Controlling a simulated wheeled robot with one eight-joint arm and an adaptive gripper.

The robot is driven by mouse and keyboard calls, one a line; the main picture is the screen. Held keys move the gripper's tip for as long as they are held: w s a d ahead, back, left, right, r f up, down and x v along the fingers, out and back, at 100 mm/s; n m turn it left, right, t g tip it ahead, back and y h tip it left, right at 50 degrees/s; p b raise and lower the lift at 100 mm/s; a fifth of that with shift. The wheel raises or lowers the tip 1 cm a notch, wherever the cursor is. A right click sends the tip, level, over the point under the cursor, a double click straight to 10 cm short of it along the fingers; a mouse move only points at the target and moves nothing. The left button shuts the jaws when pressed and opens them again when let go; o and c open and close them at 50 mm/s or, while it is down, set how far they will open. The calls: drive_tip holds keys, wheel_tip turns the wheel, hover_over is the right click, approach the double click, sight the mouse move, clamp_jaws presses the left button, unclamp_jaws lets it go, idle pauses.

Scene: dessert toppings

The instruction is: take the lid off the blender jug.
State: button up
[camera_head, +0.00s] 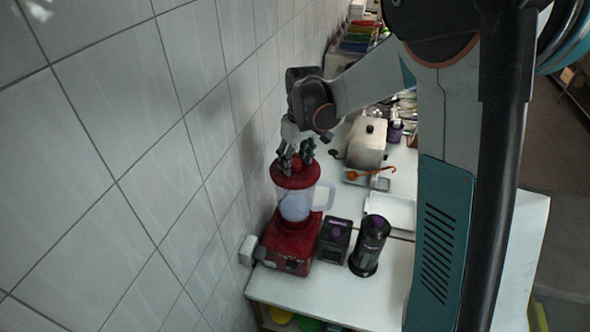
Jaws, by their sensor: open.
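The blender jug (295,207) is translucent, with a handle on its right side, and stands upright on a red blender base (290,246) at the counter's near left end. Its red lid (296,178) sits on top of the jug, with a raised red knob in the middle. My gripper (295,158) is open and points down over the lid. Its fingers are at the height of the knob, one on each side of it. I cannot tell whether they touch the knob.
A tiled wall (150,150) runs close along the left of the blender. A dark square container (333,243) and a dark cylindrical grinder (370,246) stand just right of it. Behind are a white tray (392,212), an orange ladle (372,173) and a metal appliance (367,145).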

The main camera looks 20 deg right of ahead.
drive_tip(key=shift+f, duration=0.1)
drive_tip(key=shift+c, duration=0.3)
drive_tip(key=c, duration=1.2)
